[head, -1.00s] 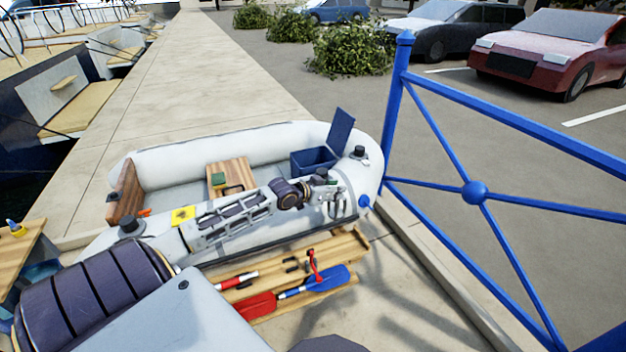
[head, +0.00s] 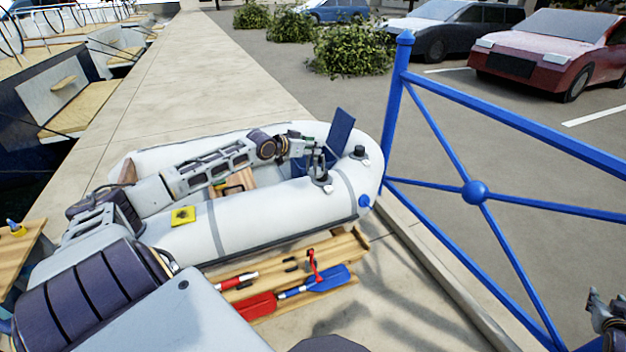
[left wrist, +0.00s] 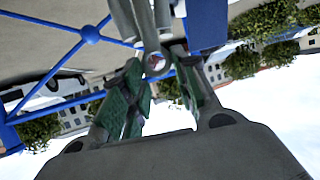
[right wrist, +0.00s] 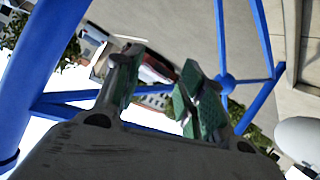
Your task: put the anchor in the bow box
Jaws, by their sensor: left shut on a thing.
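My left gripper (head: 322,153) is over the bow end of the grey dinghy, at the bow box. The box is blue, and its open lid (head: 341,130) stands upright; my gripper and wrist hide much of its opening. In the left wrist view the green-padded fingers (left wrist: 157,88) are closed around the anchor (left wrist: 157,63), a grey metal piece with a round eye. A blue panel, likely the lid (left wrist: 207,24), is close beside it. The anchor's lower end is hard to make out. My right gripper (right wrist: 158,90) is open and empty; it shows at the head view's right edge (head: 603,312).
The dinghy's near tube (head: 260,212) lies below my left arm. A wooden rack (head: 352,246) with red and blue paddles is on the quay in front. A blue railing (head: 474,193) stands to the right, near my right gripper. The quay behind the dinghy is clear.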

